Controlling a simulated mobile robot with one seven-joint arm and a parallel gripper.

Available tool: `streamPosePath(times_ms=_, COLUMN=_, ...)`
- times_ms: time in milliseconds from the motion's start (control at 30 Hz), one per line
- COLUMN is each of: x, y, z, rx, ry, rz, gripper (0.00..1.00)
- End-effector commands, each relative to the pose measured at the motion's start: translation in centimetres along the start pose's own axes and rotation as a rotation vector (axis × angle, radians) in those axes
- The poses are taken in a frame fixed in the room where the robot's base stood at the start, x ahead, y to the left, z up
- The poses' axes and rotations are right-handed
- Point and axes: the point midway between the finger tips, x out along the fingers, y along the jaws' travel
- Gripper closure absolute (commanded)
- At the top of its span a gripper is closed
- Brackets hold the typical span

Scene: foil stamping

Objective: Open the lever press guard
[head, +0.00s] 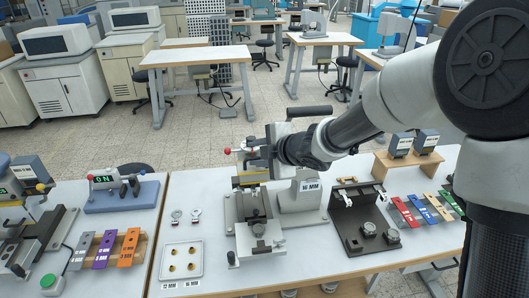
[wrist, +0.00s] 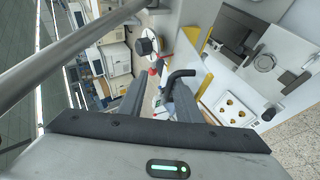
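The lever press (head: 298,196), a grey machine marked 10 MM, stands on the middle table. A yellow-edged part on its front (head: 250,178) looks like the guard, largely covered by my gripper and arm; I cannot tell its exact position. Yellow edges also show in the wrist view (wrist: 204,87). A red knob (head: 228,151) sticks out to the left of the press. My gripper (wrist: 155,88) is at the upper front of the press, its two dark fingers apart with nothing clearly between them. A black bent handle (wrist: 182,74) lies close by the right finger.
A white tray (head: 164,271) with several brass pieces lies left of the press. A dark fixture (head: 348,222) and coloured foil strips (head: 424,207) are to the right. A digital gauge (head: 122,194) and another press station (head: 28,237) are at the left.

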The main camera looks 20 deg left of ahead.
Motion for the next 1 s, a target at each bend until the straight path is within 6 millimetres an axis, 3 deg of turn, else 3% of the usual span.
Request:
streamPosePath(times_ms=167, x=-2.6, y=0.7, z=0.1, rx=-0.002, ry=-0.004, rz=0.009, gripper=0.74)
streamPosePath(times_ms=500, x=-10.9, y=0.6, z=0.1, rx=-0.003, ry=-0.005, rz=0.007, gripper=0.74)
streamPosePath(times_ms=700, x=-14.8, y=0.2, z=0.0, rx=-0.004, ry=-0.004, rz=0.004, gripper=0.74)
streamPosePath(times_ms=1000, x=-17.2, y=0.1, z=0.0, rx=0.000, ry=0.000, rz=0.002, gripper=0.74)
